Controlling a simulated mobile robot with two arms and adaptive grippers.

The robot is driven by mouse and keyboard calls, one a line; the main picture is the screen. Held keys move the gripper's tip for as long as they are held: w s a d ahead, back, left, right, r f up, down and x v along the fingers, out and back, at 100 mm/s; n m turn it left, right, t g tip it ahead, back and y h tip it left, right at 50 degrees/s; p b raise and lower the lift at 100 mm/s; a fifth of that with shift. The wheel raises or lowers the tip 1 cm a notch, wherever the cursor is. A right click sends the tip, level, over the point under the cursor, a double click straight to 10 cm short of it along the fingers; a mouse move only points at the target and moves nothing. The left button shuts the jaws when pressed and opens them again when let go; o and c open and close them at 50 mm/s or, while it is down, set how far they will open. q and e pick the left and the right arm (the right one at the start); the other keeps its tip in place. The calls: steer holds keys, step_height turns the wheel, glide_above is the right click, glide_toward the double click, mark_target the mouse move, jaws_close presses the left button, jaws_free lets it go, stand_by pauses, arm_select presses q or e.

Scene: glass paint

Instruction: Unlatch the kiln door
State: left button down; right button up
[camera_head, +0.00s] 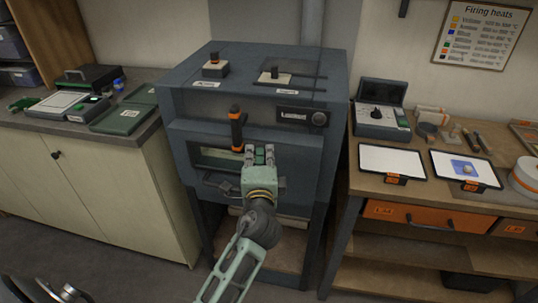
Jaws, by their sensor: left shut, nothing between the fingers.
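The kiln (190,100) is a dark blue-grey cabinet on a stand in the middle of the head view. Its front door (182,140) looks closed and has a wide window strip (215,157). An upright latch handle (237,130), black with orange ends, stands on the door front. My left gripper (260,151) is shut and empty in front of the door, just right of the handle's lower end. I cannot tell whether it touches the handle. The gripper and arm hide part of the door and window.
Two switch blocks sit on the kiln top, the left one (215,69) and the right one (274,75). A wooden bench (350,185) with trays stands close on the right. A cabinet (100,185) with green cases stands on the left. Floor shows at the lower left.

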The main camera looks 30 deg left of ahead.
arm_select(q)
steer(key=shift+s+a+r, duration=0.1)
steer(key=shift+s+a, duration=0.15)
steer(key=shift+a, duration=0.3)
steer(key=shift+w, duration=0.1)
steer(key=shift+a+f+m, duration=0.15)
steer(key=shift+f+m, duration=0.15)
steer(key=shift+m, duration=0.1)
steer(key=shift+f, duration=0.1)
